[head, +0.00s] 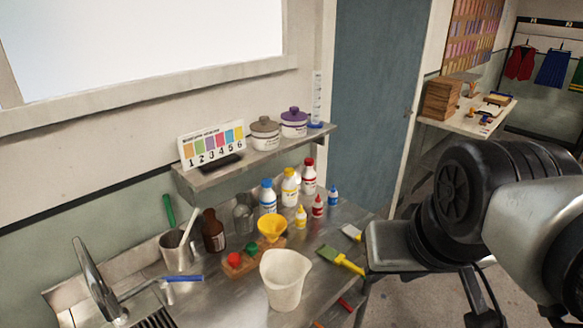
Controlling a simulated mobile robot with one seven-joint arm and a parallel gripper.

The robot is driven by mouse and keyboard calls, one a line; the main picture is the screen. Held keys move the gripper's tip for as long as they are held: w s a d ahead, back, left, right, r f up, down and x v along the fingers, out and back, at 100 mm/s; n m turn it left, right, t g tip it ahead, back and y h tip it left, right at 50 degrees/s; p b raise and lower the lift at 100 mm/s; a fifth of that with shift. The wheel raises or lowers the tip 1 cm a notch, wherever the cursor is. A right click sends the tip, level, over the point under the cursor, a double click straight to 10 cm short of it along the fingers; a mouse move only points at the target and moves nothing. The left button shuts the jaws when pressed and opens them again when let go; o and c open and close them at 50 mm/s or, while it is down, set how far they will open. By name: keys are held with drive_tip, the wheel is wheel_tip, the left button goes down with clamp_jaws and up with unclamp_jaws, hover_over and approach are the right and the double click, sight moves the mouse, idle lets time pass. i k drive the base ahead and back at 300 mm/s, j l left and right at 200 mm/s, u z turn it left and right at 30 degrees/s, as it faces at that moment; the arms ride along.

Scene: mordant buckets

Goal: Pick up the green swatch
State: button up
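I cannot single out a loose green swatch with certainty. A white card (211,161) numbered 1 to 6 leans against the wall on the shelf, with a row of coloured patches, one of them green. On the bench below lies a brush (341,260) with a green head and yellow handle. My arm fills the right side of the head view, in front of the floor and to the right of the bench. I cannot make out my gripper's fingertips, or whether they are open or shut. Nothing is seen held.
The shelf (205,181) holds two lidded jars, grey and purple. The steel bench (240,296) is crowded: a white jug (286,279), a yellow funnel (272,229), several bottles (290,187) and a sink tap (97,281). A further table (464,122) stands back right.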

sight(330, 254)
drive_tip(key=i+l+u, duration=0.2)
drive_tip(key=l, duration=0.15)
drive_tip(key=i+l+u, duration=0.2)
drive_tip(key=l, duration=0.15)
drive_tip(key=i+l+u, duration=0.2)
drive_tip(key=l, duration=0.15)
drive_tip(key=l+u, duration=0.15)
drive_tip(key=l, duration=0.25)
drive_tip(key=i+l+u, duration=0.2)
drive_tip(key=l, duration=0.25)
drive_tip(key=k, duration=0.1)
